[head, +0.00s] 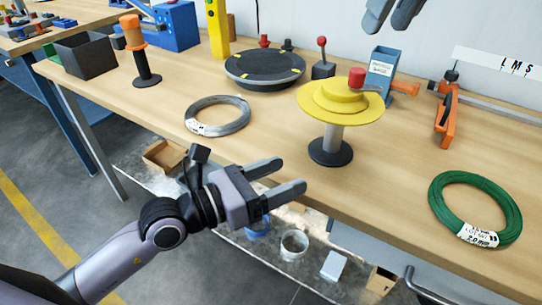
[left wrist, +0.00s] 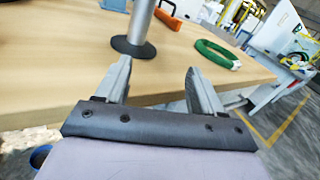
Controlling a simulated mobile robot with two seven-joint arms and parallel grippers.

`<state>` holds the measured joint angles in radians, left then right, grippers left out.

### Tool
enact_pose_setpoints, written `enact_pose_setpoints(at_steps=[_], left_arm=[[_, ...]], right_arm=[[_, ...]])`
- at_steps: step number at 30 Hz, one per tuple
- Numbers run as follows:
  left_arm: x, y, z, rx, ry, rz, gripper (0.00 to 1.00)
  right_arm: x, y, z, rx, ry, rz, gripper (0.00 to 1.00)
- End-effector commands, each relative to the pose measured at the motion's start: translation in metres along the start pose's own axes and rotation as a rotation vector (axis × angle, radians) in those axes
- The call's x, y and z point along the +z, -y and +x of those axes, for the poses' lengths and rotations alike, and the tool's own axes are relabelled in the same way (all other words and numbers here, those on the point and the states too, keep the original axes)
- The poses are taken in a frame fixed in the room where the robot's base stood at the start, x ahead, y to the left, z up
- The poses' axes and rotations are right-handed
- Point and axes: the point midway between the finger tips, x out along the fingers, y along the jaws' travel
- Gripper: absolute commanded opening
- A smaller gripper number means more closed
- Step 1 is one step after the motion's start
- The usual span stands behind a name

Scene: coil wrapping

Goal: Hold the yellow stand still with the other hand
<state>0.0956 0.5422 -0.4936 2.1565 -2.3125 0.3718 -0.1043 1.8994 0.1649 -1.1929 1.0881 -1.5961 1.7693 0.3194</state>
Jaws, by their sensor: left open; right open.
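The yellow stand (head: 355,107) stands upright on the workbench, with a stepped yellow top, a red knob, a grey post and a black round base. In the left wrist view its post and base (left wrist: 134,46) show just beyond the fingers; its top is out of frame. My left gripper (head: 288,178) is open and empty in front of the bench edge, to the left of and nearer than the stand, not touching it. It also shows in the left wrist view (left wrist: 158,72). My right gripper (head: 392,12) is at the top edge, open, above and behind the stand.
A grey wire coil (head: 217,116) lies left of the stand and a green coil (head: 475,208) lies right. A black turntable (head: 264,68), a blue box (head: 381,70) and an orange tool (head: 446,118) stand behind. The bench top between the stand and the green coil is clear.

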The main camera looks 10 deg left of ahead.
Motion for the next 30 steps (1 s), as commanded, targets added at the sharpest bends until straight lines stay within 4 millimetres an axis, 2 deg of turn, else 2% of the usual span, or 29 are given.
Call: enact_pose_setpoints(at_steps=[3,6,13,24,30], left_arm=[[0.010,-0.020,0.004,0.020,0.010,0.083,0.68],[0.014,-0.029,0.006,0.030,0.013,0.128,0.68],[0.018,-0.036,0.020,0.036,0.019,0.153,0.68],[0.019,-0.037,0.087,0.035,0.018,0.151,0.68],[0.020,-0.038,0.114,0.035,0.018,0.151,0.68]], right_arm=[[0.000,0.000,0.000,0.000,0.000,0.000,0.43],[0.000,0.000,0.000,0.000,0.000,0.000,0.43],[0.000,0.000,0.000,0.000,0.000,0.000,0.43],[0.000,0.000,0.000,0.000,0.000,0.000,0.43],[0.000,0.000,0.000,0.000,0.000,0.000,0.43]])
